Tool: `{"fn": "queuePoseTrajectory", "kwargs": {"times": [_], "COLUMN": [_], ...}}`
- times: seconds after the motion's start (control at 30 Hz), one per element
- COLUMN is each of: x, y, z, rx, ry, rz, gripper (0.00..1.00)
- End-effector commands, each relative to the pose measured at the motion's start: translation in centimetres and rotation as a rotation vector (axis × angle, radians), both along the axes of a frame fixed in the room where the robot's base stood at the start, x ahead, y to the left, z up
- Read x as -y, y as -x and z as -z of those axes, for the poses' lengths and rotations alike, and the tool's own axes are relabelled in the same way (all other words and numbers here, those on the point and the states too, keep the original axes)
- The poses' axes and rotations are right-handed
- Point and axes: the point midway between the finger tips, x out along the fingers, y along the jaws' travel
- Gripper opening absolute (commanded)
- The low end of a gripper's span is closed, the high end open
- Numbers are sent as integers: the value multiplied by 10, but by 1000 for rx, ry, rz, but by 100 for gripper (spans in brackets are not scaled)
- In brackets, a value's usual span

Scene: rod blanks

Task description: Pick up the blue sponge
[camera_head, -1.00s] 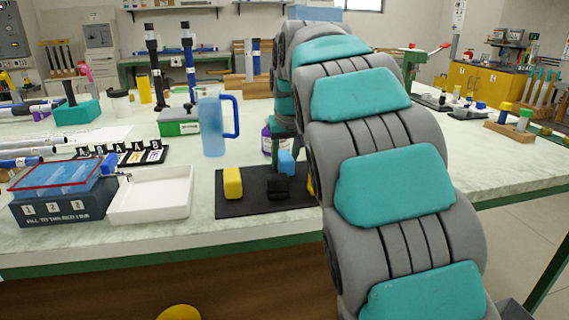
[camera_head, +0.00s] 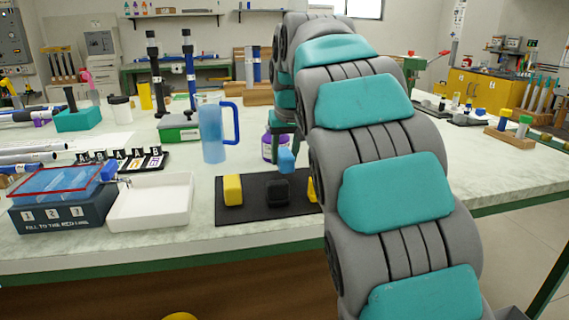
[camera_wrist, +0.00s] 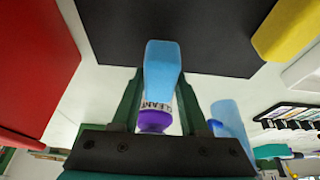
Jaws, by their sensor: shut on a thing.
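The blue sponge (camera_head: 286,160) is a light blue block held above the dark mat (camera_head: 228,213), at the back of the black block (camera_head: 278,192). My gripper (camera_head: 284,138) is over it, partly hidden by my arm. In the wrist view my gripper (camera_wrist: 158,85) has its two green fingers on either side of the blue sponge (camera_wrist: 162,62). It is shut on the sponge, which looks clear of the mat. A purple-capped bottle, also in the head view (camera_head: 267,147), shows behind it.
A yellow block (camera_head: 232,190) stands on the mat at left; another yellow one (camera_head: 311,190) is partly hidden by my arm. A white tray (camera_head: 150,203) and a blue jug (camera_head: 212,135) stand nearby. A red object (camera_wrist: 35,60) fills the wrist view's left side.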

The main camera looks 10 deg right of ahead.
Motion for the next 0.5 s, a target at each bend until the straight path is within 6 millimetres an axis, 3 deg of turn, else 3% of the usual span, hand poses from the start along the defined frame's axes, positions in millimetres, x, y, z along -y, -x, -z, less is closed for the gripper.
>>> {"fn": "queuePoseTrajectory", "kwargs": {"times": [0.3, 0.5], "x": [0, 0], "y": [-2, -2], "z": [-47, -63], "rx": [7, 4], "ry": [-1, -1], "rz": [-1, -1], "gripper": [0, 0]}}
